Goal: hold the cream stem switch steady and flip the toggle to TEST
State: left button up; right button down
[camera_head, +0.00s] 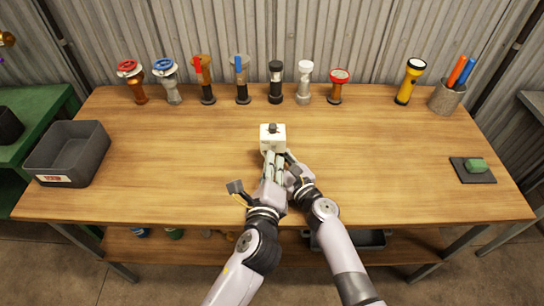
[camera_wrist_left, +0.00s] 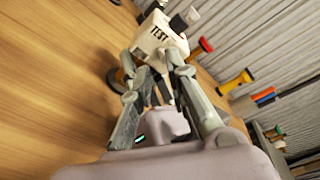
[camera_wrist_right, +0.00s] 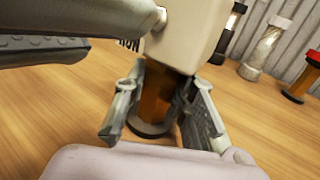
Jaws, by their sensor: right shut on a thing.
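The cream stem switch (camera_head: 272,142) stands upright at the middle of the table. It has a cream box head, a dark cap on top, an orange-brown stem (camera_wrist_right: 154,103) and a dark round base. The word TEST shows on the box in the left wrist view (camera_wrist_left: 160,42). My right gripper (camera_wrist_right: 160,95) is shut on the stem below the box. My left gripper (camera_head: 273,156) has its fingers apart, with the tips close against the box's near face. A small metal toggle tip (camera_wrist_right: 160,17) shows beside a left finger; whether they touch is unclear.
A row of flashlight-like items stands along the back, including a red-topped one (camera_head: 338,88) and a yellow torch (camera_head: 409,82). A grey bin (camera_head: 70,155) is at left. The table around the switch is clear.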

pick_arm(q)
jog(key=s+r, duration=0.1)
jog(key=s, duration=0.7)
jog(key=shift+s+a+r, duration=0.15)
jog(key=shift+s+a, duration=0.05)
jog(key=shift+a, duration=0.2)
pick_arm(e)
jog(key=c, duration=1.3)
grip_release()
jog(key=shift+s, duration=0.1)
